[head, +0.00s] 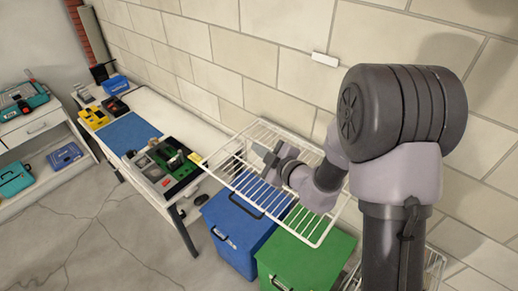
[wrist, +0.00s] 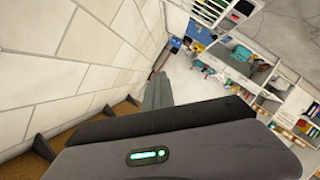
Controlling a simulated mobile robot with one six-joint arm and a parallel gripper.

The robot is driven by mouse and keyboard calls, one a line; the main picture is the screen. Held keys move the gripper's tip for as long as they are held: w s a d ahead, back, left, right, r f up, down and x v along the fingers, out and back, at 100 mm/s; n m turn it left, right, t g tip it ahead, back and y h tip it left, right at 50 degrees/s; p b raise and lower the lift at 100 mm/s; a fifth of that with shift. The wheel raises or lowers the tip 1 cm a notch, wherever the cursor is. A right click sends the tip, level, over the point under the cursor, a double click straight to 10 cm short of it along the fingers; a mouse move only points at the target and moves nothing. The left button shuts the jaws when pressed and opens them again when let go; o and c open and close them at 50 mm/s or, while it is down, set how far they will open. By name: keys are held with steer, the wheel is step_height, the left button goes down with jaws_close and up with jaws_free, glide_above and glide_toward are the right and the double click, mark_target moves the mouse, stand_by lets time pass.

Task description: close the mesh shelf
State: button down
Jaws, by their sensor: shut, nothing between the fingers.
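The mesh shelf (head: 262,207) is a white wire rack. It stands out from the block wall, roughly level, above a blue bin and a green bin. My gripper (head: 262,153) is shut and empty. In the head view it overlaps the left part of the rack, with its fingers pointing left. I cannot tell whether it touches the wires. My arm hides the rack's right rear part. In the wrist view the closed fingers (wrist: 157,91) show past the dark gripper body, and the rack cannot be made out.
The blue bin (head: 232,229) and green bin (head: 307,254) stand below the rack. A workbench (head: 177,205) with tools and a blue mat (head: 128,134) is to the left. A white fitting (head: 326,59) is on the wall above. The floor at front left is clear.

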steer(key=c, duration=1.5)
jaws_free()
steer(key=p+v, duration=1.4)
steer(key=v, duration=0.3)
steer(key=shift+s+d, duration=0.15)
steer(key=shift+d, duration=0.05)
